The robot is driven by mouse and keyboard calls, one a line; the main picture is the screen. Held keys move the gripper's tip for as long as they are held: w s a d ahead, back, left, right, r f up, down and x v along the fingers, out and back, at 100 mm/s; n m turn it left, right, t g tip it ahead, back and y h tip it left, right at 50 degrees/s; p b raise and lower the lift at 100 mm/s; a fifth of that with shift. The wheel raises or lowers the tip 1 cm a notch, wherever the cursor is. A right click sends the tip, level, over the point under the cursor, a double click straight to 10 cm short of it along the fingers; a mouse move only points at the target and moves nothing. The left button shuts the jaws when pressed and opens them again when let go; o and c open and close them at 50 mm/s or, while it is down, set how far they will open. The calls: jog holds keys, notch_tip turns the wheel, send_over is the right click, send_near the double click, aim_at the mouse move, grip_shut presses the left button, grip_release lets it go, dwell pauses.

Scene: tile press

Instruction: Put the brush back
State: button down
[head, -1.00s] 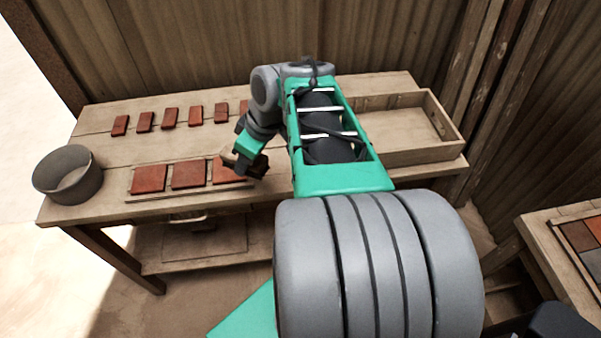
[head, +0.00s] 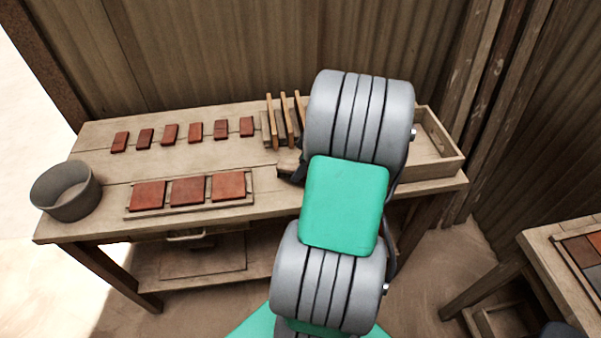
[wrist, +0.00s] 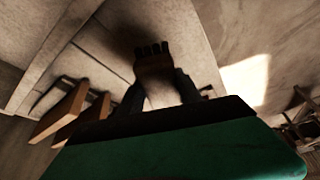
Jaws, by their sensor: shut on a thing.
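The brush (wrist: 153,68), a brown wooden block with dark bristles, is between the two dark fingers of my gripper (wrist: 158,92) in the wrist view. My gripper is shut on it. In the head view, a pale end of the brush (head: 288,160) shows to the right of the tile board, just left of my arm. My arm hides most of the gripper there. I cannot tell whether the brush touches the table. The wooden tile board (head: 134,213) holds three red tiles near the front edge.
A rack with several upright wooden pieces (head: 283,115) stands behind the brush. Several small red tiles (head: 170,133) lie in a row at the back. A grey bowl (head: 66,205) stands at the left end, and a wooden tray (head: 452,157) at the right, partly hidden.

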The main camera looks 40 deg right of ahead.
notch_tip(320, 180, down, 3)
jog(key=shift+r+p, duration=0.15)
jog(key=shift+p, duration=0.35)
jog(key=shift+f+b, duration=0.3)
jog(key=shift+f, duration=0.2)
jog(key=c, duration=0.8)
grip_release()
jog(key=shift+r, duration=0.1)
